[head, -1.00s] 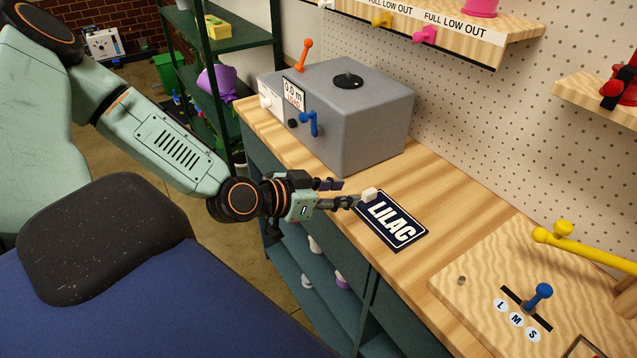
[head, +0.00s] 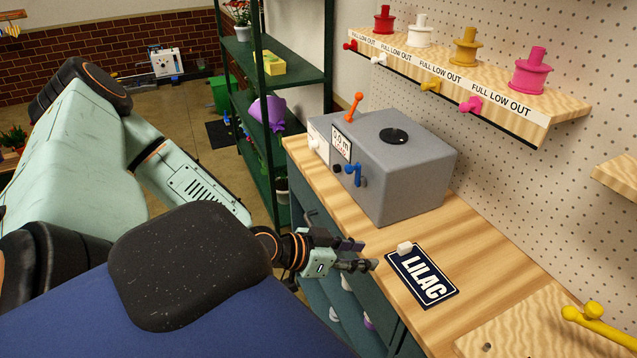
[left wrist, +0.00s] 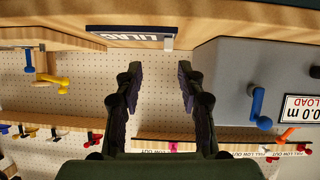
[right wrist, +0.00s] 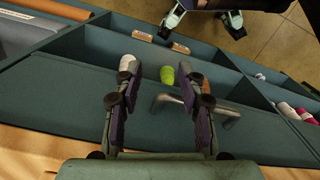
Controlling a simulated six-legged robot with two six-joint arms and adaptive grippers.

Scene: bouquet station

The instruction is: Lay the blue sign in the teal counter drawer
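The dark blue sign (head: 424,278) reading LILAC lies on the wooden counter with a white block (head: 404,249) at its far end. In the left wrist view the sign (left wrist: 122,36) appears upside down, its block ahead of the fingers. My left gripper (head: 372,256) is just off the counter's front edge, open and empty, a short gap from the block. In the right wrist view, my right gripper (right wrist: 157,72) is open before the teal counter front (right wrist: 70,100). A grey bar handle (right wrist: 222,110) passes behind one finger; contact is unclear. Whether the drawer is open is unclear.
A grey machine (head: 425,175) with a blue lever stands on the counter behind the sign. A wooden board (head: 520,330) with a yellow lever lies nearer. Spools (head: 530,72) stand on a wall shelf. Bare counter (head: 480,240) surrounds the sign.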

